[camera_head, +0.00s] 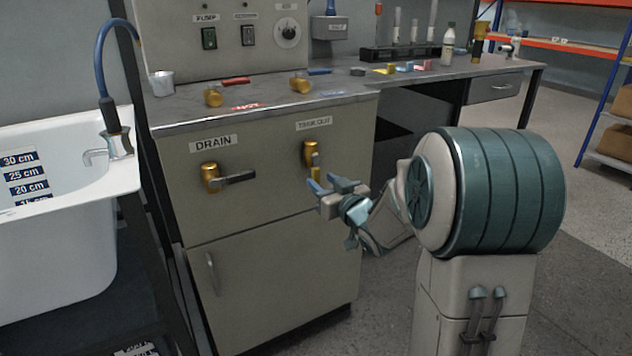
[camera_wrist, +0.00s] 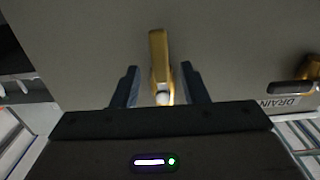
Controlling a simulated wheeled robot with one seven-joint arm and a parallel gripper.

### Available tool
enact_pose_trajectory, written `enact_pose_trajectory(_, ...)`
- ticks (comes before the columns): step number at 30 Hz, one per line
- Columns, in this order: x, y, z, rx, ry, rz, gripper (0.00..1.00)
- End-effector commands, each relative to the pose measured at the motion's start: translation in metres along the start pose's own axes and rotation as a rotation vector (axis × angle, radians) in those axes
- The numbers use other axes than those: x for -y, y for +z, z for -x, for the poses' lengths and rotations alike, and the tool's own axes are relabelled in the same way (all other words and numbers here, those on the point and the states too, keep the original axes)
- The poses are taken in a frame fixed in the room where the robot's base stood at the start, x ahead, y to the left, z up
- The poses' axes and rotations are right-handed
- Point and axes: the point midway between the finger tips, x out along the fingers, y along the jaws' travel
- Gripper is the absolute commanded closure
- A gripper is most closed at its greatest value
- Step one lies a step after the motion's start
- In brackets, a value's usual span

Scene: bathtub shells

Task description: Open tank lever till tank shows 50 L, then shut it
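The brass tank-out valve (camera_head: 309,152) sits on the cabinet front under its "TANK OUT" label (camera_head: 314,123). Its lever hangs down toward my gripper (camera_head: 333,186), which is just below and in front of it. The fingers stand apart, with a visible gap on each side of the lever.
The drain valve (camera_head: 210,178), with a dark sideways handle, is left of the tank-out valve. Brass taps (camera_head: 214,96) and a metal cup (camera_head: 162,83) are on the worktop (camera_head: 350,82). A white tub (camera_head: 50,255) with a centimetre scale stands at left.

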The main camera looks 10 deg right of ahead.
Motion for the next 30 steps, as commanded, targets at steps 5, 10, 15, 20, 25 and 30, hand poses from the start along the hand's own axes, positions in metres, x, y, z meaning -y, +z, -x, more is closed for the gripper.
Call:
enact_pose_trajectory(5,0.001,0.002,-0.027,-0.001,-0.001,-0.001,0.6)
enact_pose_trajectory(10,0.001,0.001,-0.039,0.0,0.0,-0.001,0.6)
enact_pose_trajectory(15,0.0,0.0,-0.041,0.001,0.0,-0.001,0.6)
enact_pose_trajectory(20,0.0,0.0,-0.041,0.0,0.001,-0.001,0.63)
enact_pose_trajectory(25,0.0,0.0,-0.041,0.0,0.001,-0.001,1.0)
enact_pose_trajectory(30,-0.002,0.0,-0.042,0.0,0.003,0.002,1.0)
